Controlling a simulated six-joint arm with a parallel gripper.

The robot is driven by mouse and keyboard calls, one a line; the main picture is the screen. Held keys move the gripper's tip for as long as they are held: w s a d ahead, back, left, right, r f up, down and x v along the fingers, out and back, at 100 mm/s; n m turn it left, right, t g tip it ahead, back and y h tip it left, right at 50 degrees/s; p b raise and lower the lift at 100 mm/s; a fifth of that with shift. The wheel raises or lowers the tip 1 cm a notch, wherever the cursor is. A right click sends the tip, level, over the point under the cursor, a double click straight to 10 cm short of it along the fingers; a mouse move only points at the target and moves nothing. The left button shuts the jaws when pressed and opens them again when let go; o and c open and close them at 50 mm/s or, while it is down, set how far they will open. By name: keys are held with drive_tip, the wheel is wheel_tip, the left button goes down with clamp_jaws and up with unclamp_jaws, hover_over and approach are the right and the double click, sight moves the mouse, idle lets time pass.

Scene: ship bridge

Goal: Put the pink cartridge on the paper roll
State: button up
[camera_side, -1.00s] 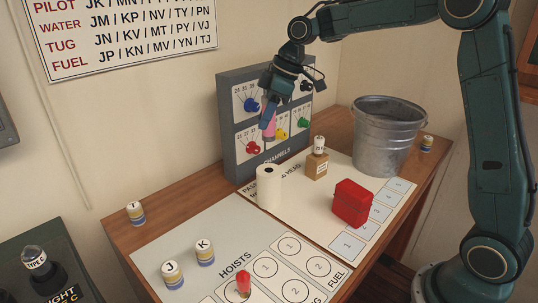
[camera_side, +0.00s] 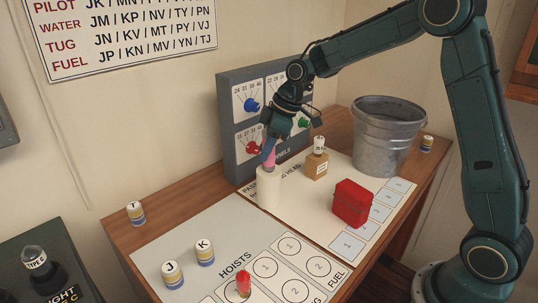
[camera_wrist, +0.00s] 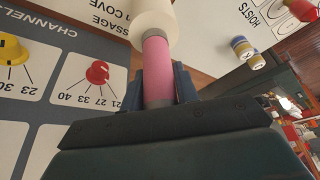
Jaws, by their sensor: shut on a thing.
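The pink cartridge (camera_side: 268,157) is between the fingers of my gripper (camera_side: 268,150), upright and directly over the paper roll. In the wrist view the pink cartridge (camera_wrist: 156,70) has grey ends, and the fingers of my gripper (camera_wrist: 159,85) are shut on it. The white paper roll (camera_side: 267,189) stands upright on the board in front of the dial panel. It also shows in the wrist view (camera_wrist: 154,16), right at the cartridge's far end. The cartridge's lower end meets the roll's top in view; I cannot tell whether it bears on it.
The grey channel panel (camera_side: 228,125) stands close behind the roll. A tan bottle (camera_side: 316,166), a red box (camera_side: 351,203) and a metal bucket (camera_side: 385,140) stand to the right. Lettered pieces (camera_side: 172,274) and a red piece (camera_side: 243,283) are at the front left.

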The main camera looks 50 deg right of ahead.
drive_tip(key=shift+f, duration=0.35)
drive_tip(key=o, duration=1)
drive_tip(key=shift+r, duration=0.15)
drive_tip(key=shift+v, duration=6.05)
drive_tip(key=shift+s, duration=0.1)
